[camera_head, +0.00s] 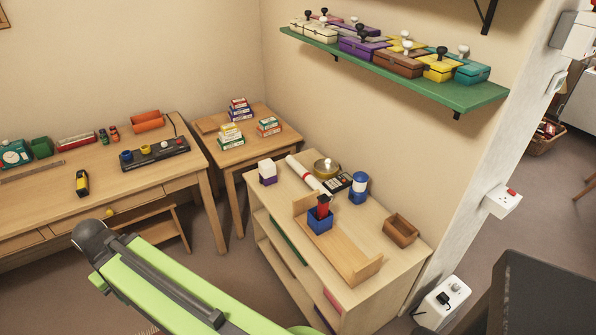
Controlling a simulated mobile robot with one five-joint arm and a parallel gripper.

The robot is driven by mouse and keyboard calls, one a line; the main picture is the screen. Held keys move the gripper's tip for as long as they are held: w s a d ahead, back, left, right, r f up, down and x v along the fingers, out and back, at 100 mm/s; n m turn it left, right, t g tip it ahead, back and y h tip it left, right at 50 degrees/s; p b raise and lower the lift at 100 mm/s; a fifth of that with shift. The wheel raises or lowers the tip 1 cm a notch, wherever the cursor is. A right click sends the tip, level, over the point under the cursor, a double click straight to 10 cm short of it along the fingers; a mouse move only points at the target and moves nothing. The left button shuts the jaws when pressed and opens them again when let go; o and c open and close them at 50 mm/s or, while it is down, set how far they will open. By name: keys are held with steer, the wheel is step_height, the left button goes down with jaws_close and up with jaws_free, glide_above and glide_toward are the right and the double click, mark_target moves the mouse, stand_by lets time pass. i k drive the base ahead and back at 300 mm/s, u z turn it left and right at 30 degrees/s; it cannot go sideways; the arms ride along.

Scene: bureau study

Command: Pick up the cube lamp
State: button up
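A small block with a white upper part and a purple base, which looks like the cube lamp (267,171), stands upright at the back left corner of the low wooden cabinet's top (370,222). Nothing touches it from above. My green arm reaches in from the bottom of the picture, its dark joint in front of the desk at the left. My gripper does not show, so I cannot see whether it is open or shut.
Beside the lamp lie a white roll (306,174) and a brass bowl (326,168). A blue canister (358,188), a blue cube-shaped holder (320,220) in a wooden rack (352,262) and a brown box (400,231) share the cabinet. A green shelf (480,99) overhangs behind.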

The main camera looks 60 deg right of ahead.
mark_target(267, 173)
steer(key=z, duration=1.65)
steer(key=k, duration=0.8)
steer(key=u, duration=0.1)
steer(key=i, duration=0.8)
steer(key=z, duration=0.05)
steer(key=k, duration=0.65)
steer(key=u, duration=0.5)
steer(key=i, duration=0.7)
steer(key=u, duration=0.8)
steer(key=i, duration=1.45)
steer(key=u, duration=0.05)
